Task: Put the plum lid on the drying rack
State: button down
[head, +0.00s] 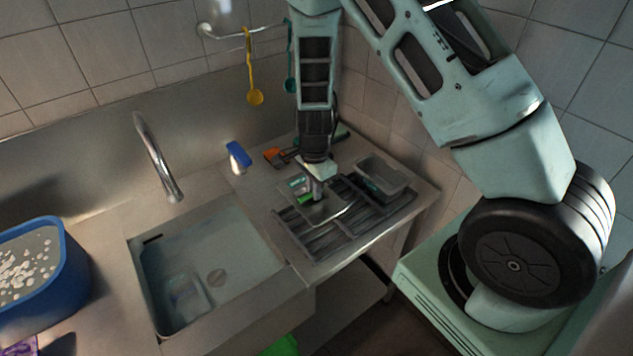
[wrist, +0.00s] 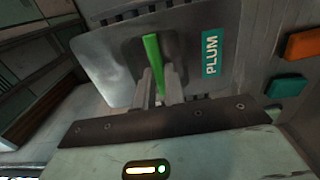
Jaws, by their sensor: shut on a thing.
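The plum lid (head: 325,212) is a grey metal plate with a green handle and a teal PLUM label, both plain in the wrist view (wrist: 115,75). My gripper (head: 316,192) is shut on the lid's green handle, and its fingers also show in the wrist view (wrist: 160,83). The lid is over the left-back part of the dark slatted drying rack (head: 345,237). I cannot tell whether the lid touches the rack. Part of the rack is hidden under the lid.
A grey metal pan (head: 383,178) stands at the rack's back right. Orange-handled tools (head: 274,157) and a blue-topped bottle (head: 238,157) are behind and left. The sink (head: 215,270) with its faucet (head: 157,160) lies left, and a blue tub (head: 70,280) is far left.

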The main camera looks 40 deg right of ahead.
jog(key=shift+f+b, duration=4.35)
jog(key=shift+f, duration=0.9)
jog(key=c, duration=1.4)
grip_release()
jog(key=shift+r, duration=0.1)
notch_tip(320, 180, up, 17)
jog(key=shift+d+r+b, duration=0.1)
jog(key=shift+r+b, duration=0.05)
jog(key=shift+b, duration=0.25)
jog(key=s+a+r+n+y+b, duration=0.1)
jog(key=s+a+r+n+b, duration=0.1)
jog(key=s+a+n, duration=1.05)
jog(key=s+n, duration=0.2)
jog(key=s+a+n+b, duration=0.1)
jog(key=s+a+n, duration=0.2)
jog(key=s+n, duration=0.1)
jog(key=s+a+r+n, duration=0.1)
jog(key=s+a+n, duration=0.2)
jog(key=s+n, duration=0.2)
jog(key=shift+s+a+n, duration=0.25)
jog(key=shift+s+n, duration=0.05)
jog(key=shift+n, duration=0.65)
